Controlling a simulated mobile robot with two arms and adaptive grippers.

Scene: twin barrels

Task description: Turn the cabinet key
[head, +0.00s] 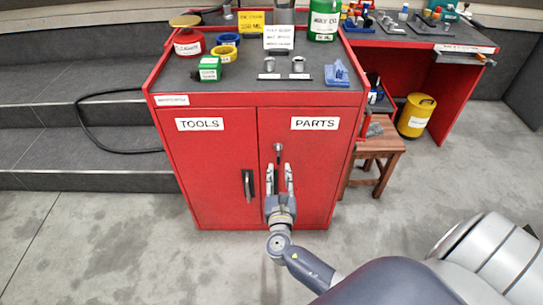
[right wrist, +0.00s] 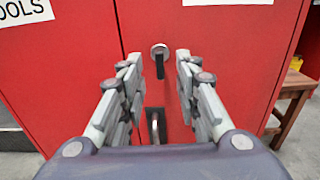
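The red cabinet (head: 222,150) stands in front of me with two doors labelled TOOLS and PARTS. The cabinet key (head: 278,150) is in a round silver lock high on the PARTS door, near the door seam. In the right wrist view the key (right wrist: 160,66) has a dark, narrow grip hanging straight down. My right gripper (head: 279,168) is open and empty, pointing at the door just below the lock. In the right wrist view its fingers (right wrist: 158,62) stand on either side of the key, apparently not touching it. My left gripper is not in view.
A dark door handle (head: 248,186) is on the TOOLS door, left of my right gripper. Labelled containers and tools crowd the cabinet top (head: 230,85). A wooden stool (head: 384,146) and a yellow can (head: 416,116) stand at the right. Grey steps are at the left.

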